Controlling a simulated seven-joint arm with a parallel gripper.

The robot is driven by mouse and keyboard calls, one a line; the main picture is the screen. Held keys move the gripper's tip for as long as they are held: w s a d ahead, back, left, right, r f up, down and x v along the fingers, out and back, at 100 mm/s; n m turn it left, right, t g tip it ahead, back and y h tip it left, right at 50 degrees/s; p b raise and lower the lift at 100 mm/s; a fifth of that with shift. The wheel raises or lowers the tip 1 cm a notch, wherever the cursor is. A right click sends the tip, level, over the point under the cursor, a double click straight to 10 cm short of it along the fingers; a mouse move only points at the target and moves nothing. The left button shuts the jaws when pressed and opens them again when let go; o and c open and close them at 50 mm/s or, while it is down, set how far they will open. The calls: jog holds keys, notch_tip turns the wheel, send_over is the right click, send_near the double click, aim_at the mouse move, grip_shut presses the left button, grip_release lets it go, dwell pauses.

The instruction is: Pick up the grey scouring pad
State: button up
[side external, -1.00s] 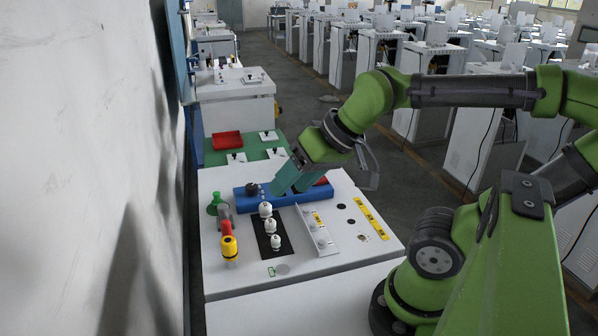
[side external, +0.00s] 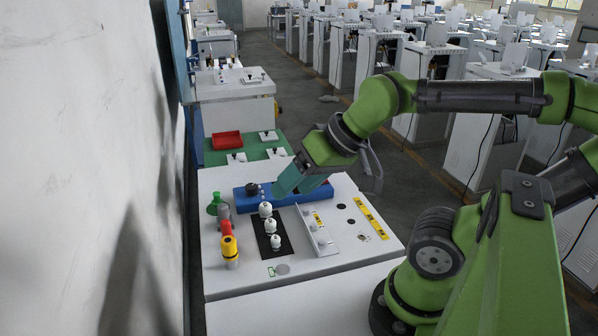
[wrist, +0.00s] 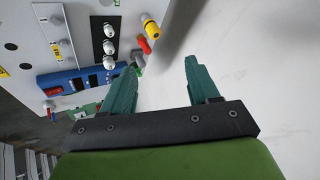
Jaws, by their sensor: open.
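My gripper (side external: 289,189) is over the far part of the white worktop (side external: 345,262), in front of the blue block (side external: 253,200). Its two teal fingers stand apart with nothing between them, also in the wrist view (wrist: 160,68). I cannot make out a grey scouring pad in either view. The fingers and wrist hide part of the blue block in the side view.
White-capped pieces (side external: 265,209) stand on a black strip beside a white rack (side external: 317,231). A red and yellow piece (side external: 229,246) and a green flask (side external: 216,203) are at the left. Behind are a green board (side external: 258,147) and red tray (side external: 227,140). A wall runs along the left.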

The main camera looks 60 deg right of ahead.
jog(key=n+g+h, duration=0.2)
jog(key=n+g, duration=0.2)
jog(key=g, duration=0.3)
send_over(222, 205)
notch_tip(222, 205, down, 6)
notch_tip(222, 205, down, 16)
jog(key=shift+f, duration=0.25)
jog(key=shift+c, duration=0.4)
